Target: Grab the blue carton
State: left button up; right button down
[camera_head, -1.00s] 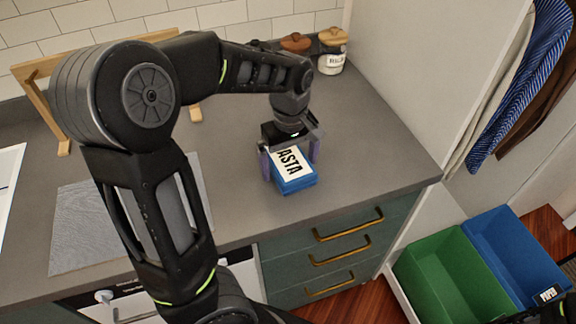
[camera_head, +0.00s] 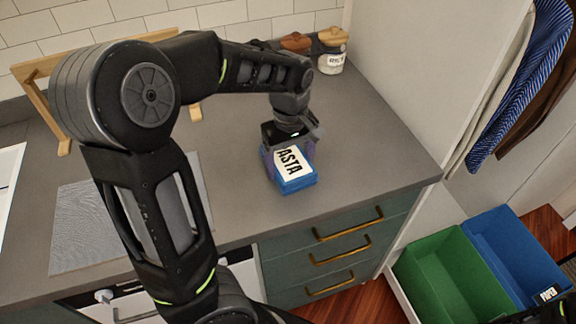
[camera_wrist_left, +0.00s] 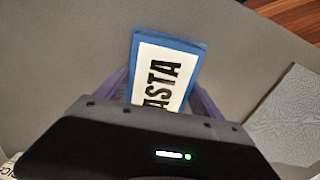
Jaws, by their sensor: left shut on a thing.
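The blue carton (camera_head: 296,184) lies on the grey counter in the head view, with a white label on top that ends in "ASTA". It also shows in the left wrist view (camera_wrist_left: 164,71), partly hidden by the gripper body. My left gripper (camera_head: 289,154) is above the carton with its purple fingers on either side, shut on it. In the left wrist view the fingers (camera_wrist_left: 160,98) press against the carton's two long sides. The carton appears to rest on the counter. My right gripper cannot be made out; only a dark part shows at the bottom right corner.
Lidded jars (camera_head: 332,52) stand at the back of the counter. A wooden rack (camera_head: 60,110) stands at the left, near a grey mat (camera_head: 75,232). Green (camera_head: 440,270) and blue (camera_head: 500,245) bins sit low at the right. Counter around the carton is clear.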

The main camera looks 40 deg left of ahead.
pick_arm(q)
jog(key=c, duration=0.3)
notch_tip(320, 180, up, 10)
jog(key=shift+r, duration=0.1)
dwell(0.5)
dwell(0.5)
